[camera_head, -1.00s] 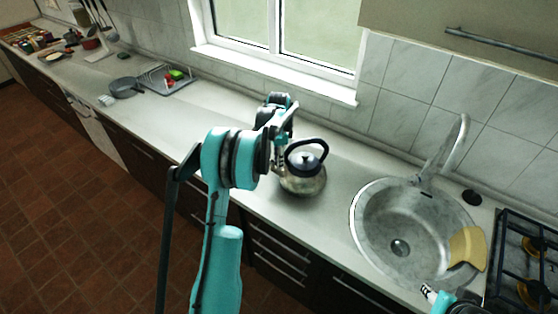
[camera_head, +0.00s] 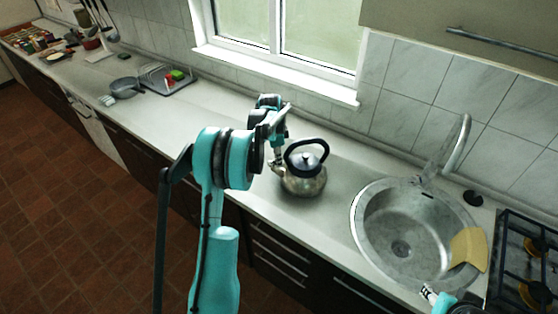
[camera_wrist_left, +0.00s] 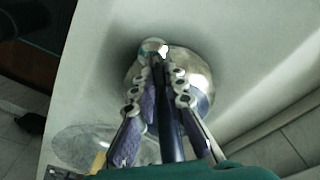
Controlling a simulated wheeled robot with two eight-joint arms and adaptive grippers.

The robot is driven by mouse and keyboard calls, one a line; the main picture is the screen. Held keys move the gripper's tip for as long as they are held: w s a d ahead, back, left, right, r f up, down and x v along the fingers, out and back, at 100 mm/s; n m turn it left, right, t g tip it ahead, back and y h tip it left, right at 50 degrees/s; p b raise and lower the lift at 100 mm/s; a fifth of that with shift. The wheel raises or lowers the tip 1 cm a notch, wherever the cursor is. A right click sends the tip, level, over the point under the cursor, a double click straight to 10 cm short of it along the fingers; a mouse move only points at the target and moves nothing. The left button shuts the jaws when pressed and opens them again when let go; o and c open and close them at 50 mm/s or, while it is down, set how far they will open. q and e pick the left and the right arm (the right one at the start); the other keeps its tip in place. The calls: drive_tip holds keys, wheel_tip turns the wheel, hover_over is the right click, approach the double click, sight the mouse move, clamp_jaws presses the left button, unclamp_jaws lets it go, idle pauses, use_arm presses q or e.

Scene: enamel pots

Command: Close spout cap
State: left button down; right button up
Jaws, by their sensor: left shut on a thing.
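A shiny metal kettle (camera_head: 306,183) with a black arched handle and dark lid stands upright on the counter. In the left wrist view its rounded body (camera_wrist_left: 200,76) lies beyond the fingers, and the dark handle runs between them. The spout cap (camera_wrist_left: 152,46) shows as a small pale rounded end at the fingertips. My left gripper (camera_head: 276,161) is at the kettle's left side, at the spout; its fingers (camera_wrist_left: 163,70) are shut on the cap. The fingers partly hide the spout, so the cap's angle is unclear. Only the end of my right gripper (camera_head: 431,294) shows at the bottom right.
A gas hob (camera_head: 530,262) is farther right. A dark pan (camera_head: 124,87) and a tray are back left. The counter between is clear.

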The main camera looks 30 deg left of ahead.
use_arm(q)
drive_tip(key=shift+s+a+f+t+h+b, duration=0.1)
drive_tip(key=shift+s+a+t+h+b, duration=0.05)
drive_tip(key=shift+t+h+b, duration=0.25)
drive_tip(key=shift+s+a+t+h+b, duration=0.15)
drive_tip(key=shift+t+h+b, duration=0.1)
drive_tip(key=shift+t+h, duration=0.25)
drive_tip(key=shift+s+a+f+t+h+b, duration=0.1)
drive_tip(key=shift+a+t+h+b, duration=0.05)
drive_tip(key=shift+t+h+b, duration=0.35)
drive_tip(key=shift+s+a+t+h+b, duration=0.1)
drive_tip(key=shift+t+h+b, duration=0.3)
drive_tip(key=shift+h+b, duration=0.1)
drive_tip(key=b, duration=0.1)
drive_tip(key=t+h+b, duration=0.2)
drive_tip(key=shift+s+a+f, duration=0.15)
drive_tip(key=shift+s+a, duration=0.1)
drive_tip(key=shift+s+a+t+h+b, duration=0.1)
drive_tip(key=shift+s+t+h+b, duration=0.05)
drive_tip(key=shift+t+h+b, duration=0.95)
drive_tip(key=c, duration=1.6)
unclamp_jaws()
drive_tip(key=shift+o, duration=0.2)
